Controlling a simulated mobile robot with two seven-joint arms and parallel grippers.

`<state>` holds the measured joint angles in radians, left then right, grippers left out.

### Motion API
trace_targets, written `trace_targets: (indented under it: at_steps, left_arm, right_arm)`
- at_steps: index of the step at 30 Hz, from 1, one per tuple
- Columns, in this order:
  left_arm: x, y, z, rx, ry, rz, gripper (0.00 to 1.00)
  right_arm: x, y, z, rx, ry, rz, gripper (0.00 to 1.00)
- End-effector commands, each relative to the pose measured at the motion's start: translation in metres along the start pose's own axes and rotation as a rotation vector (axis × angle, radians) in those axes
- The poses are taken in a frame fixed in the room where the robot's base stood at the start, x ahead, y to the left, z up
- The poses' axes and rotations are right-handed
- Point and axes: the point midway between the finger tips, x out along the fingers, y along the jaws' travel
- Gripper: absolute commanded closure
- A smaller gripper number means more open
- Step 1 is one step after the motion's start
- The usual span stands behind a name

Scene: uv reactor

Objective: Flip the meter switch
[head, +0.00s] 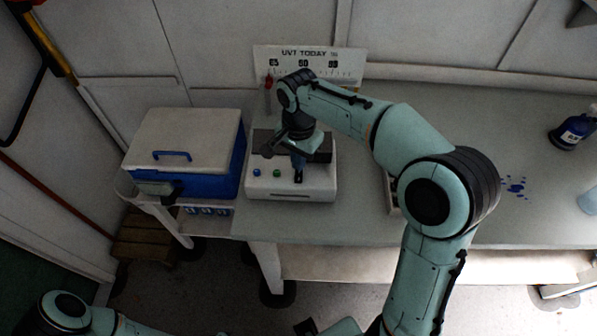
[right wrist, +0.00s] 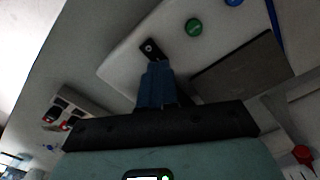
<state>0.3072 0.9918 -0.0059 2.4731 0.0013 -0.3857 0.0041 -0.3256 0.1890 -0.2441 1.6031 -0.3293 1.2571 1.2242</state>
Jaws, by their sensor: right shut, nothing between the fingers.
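The meter (head: 318,188) is a white box on the bench with a dark panel on top. It also shows in the right wrist view (right wrist: 125,62). Its front part carries a blue button (head: 256,172), a green button (head: 277,173) and a small black switch (head: 298,177). In the right wrist view the black switch plate (right wrist: 151,47) lies just beyond the fingertips. My right gripper (head: 298,162) is shut and empty, its blue fingers (right wrist: 156,72) pointing at the switch. I cannot tell whether they touch it or which way it is set. My left gripper is out of view.
A blue cooler box with a white lid (head: 185,132) stands left of the meter. A sign reading "UVT TODAY" (head: 310,62) stands behind it. A dark blue bottle (head: 572,132) stands far right near blue spots (head: 516,186). The bench's front edge (head: 350,240) is clear.

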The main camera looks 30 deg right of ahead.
Motion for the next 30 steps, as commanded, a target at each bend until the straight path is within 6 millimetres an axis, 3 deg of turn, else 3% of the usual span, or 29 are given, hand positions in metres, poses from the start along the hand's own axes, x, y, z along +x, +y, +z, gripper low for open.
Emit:
trace_targets:
  at_steps: [30]
  left_arm:
    - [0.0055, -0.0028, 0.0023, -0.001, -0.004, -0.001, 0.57]
  right_arm:
    - [0.0087, 0.0002, 0.0001, 0.000, 0.000, 0.001, 1.00]
